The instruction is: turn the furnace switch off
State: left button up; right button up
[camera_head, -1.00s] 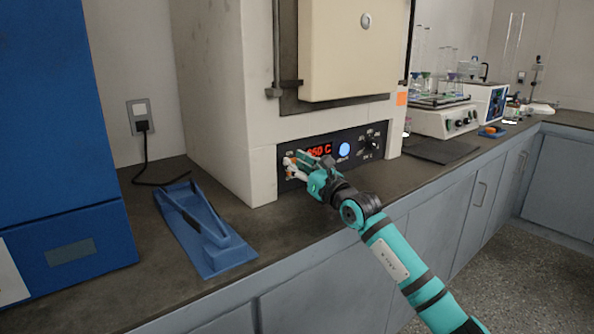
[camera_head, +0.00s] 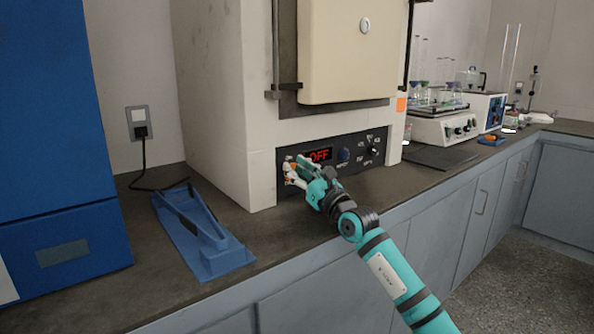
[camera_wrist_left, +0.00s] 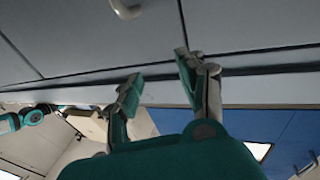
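The furnace (camera_head: 222,100) stands on the counter, with a dark control panel (camera_head: 368,158) low on its front. The panel's display (camera_head: 320,155) reads OFF in red. A round button (camera_head: 344,155), now unlit, and a knob (camera_head: 372,151) are to its right. My right gripper (camera_head: 290,170) is at the panel's left end, and its fingers cover the switch area there. I cannot tell whether its fingers are apart or touching the panel. My left gripper (camera_wrist_left: 157,75) shows only in the left wrist view, open and empty in front of grey cabinet fronts.
A blue holder with tongs (camera_head: 205,235) lies on the counter left of the furnace. A blue cabinet (camera_head: 55,150) stands at far left. A shaker with flasks (camera_head: 440,125) stands to the right. The counter (camera_head: 290,225) in front of the furnace is mostly clear.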

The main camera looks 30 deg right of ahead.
jog(key=o, duration=0.4)
jog(key=shift+s+f, duration=0.25)
jog(key=shift+s, duration=0.3)
jog(key=s, duration=0.9)
jog(key=s+d, duration=0.1)
jog(key=s, duration=0.3)
jog(key=shift+s+f, duration=0.2)
jog(key=shift+s, duration=0.15)
jog(key=shift+d+f, duration=0.1)
